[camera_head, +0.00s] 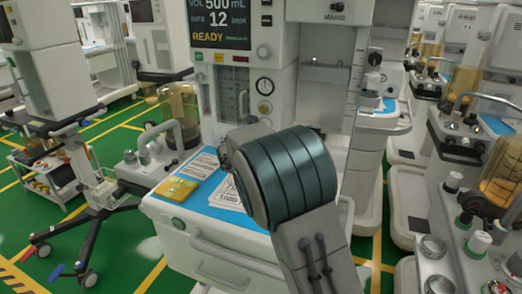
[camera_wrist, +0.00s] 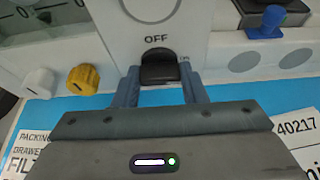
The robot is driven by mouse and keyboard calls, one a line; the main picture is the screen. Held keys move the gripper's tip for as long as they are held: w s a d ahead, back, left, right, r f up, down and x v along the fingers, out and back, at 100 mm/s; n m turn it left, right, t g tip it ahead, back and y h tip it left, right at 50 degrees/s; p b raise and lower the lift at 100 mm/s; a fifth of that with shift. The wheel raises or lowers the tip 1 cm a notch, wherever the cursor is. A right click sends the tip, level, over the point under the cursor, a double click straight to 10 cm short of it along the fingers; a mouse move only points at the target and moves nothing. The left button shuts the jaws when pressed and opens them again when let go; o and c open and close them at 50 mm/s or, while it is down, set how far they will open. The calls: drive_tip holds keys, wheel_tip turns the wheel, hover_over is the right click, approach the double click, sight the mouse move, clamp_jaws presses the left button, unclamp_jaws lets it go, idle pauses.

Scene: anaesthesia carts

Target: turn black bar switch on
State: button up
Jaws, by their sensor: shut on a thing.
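The black bar switch (camera_wrist: 160,68) is on a white panel in the wrist view, below the printed word OFF. A small, partly covered mark that looks like ON is at its right. My gripper (camera_wrist: 159,77) has one blue-grey finger on each side of the switch and is shut on it. I cannot tell clearly which mark the bar points to. In the head view my dark arm link hides the switch and the fingers.
A yellow knob (camera_wrist: 83,78) and a white knob (camera_wrist: 39,80) are left of the switch. A blue knob (camera_wrist: 271,18) is at upper right. A blue work surface with printed sheets lies below. In the head view, a yellow box (camera_head: 176,189) sits on the cart top.

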drive_tip(key=o, duration=1)
drive_tip(key=v, duration=1.4)
drive_tip(key=shift+p, duration=0.45)
drive_tip(key=shift+w, duration=0.1)
